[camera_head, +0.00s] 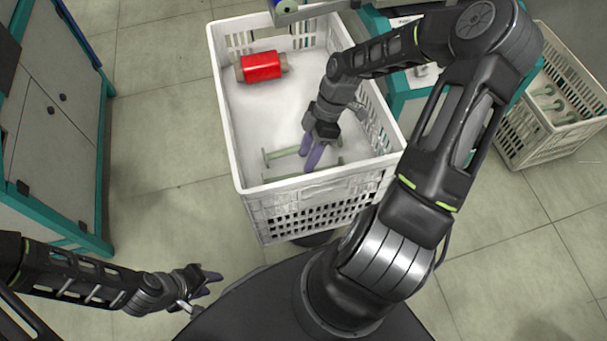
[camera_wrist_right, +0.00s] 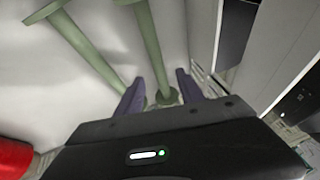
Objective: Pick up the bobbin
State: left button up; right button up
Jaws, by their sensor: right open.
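Two empty green bobbins lie on the white floor of the crate (camera_head: 318,184): one further back (camera_head: 283,153), one nearer the front wall (camera_head: 285,178). My right gripper (camera_head: 312,158) reaches down into the crate over their right ends, its purple fingers apart. In the right wrist view the open fingers (camera_wrist_right: 158,88) stand on either side of one bobbin's end (camera_wrist_right: 152,45); I cannot tell whether they touch it. The other bobbin (camera_wrist_right: 82,42) lies to the left, outside the fingers. My left gripper (camera_head: 208,282) is low at the left, away from the crate, its opening unclear.
A red wound bobbin (camera_head: 262,66) lies at the back left of the same crate. The crate's walls surround my right gripper. Another crate (camera_head: 535,150) with several bobbins stands at the right. A teal-edged cabinet (camera_head: 45,130) stands at the left, with open floor between.

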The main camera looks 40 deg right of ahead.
aim_at(300, 172)
jog(key=shift+a+f, duration=0.2)
jog(key=shift+f, duration=0.15)
jog(key=shift+b+x, duration=0.9)
jog(key=shift+x, duration=1.75)
jog(key=shift+w+d, duration=0.1)
jog(key=shift+c, duration=0.6)
grip_shut()
